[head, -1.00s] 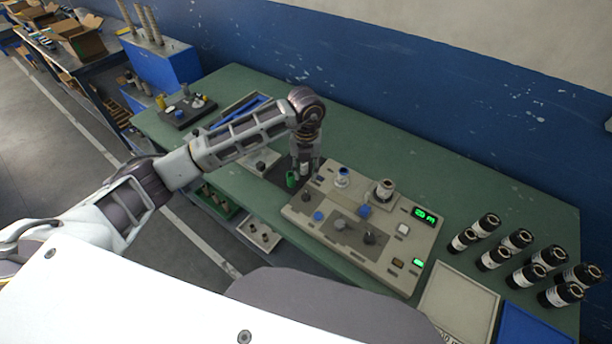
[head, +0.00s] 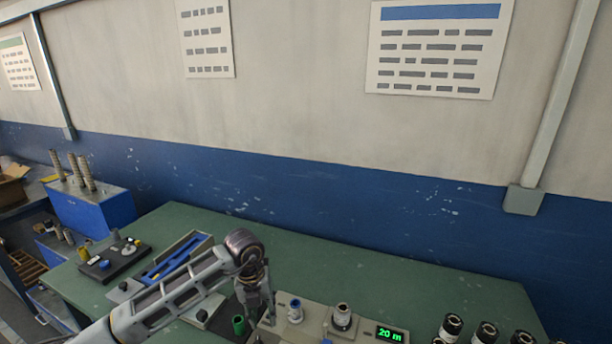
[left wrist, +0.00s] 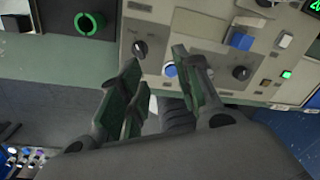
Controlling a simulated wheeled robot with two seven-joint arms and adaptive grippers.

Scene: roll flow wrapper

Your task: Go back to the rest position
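My right gripper is in neither view.
The green bench (head: 400,270) runs along a blue and grey wall. A grey tray with blue parts (head: 178,255) and a dark block with small pieces (head: 115,260) lie left. Black cylinders (head: 485,331) stand right. The bench back is clear.

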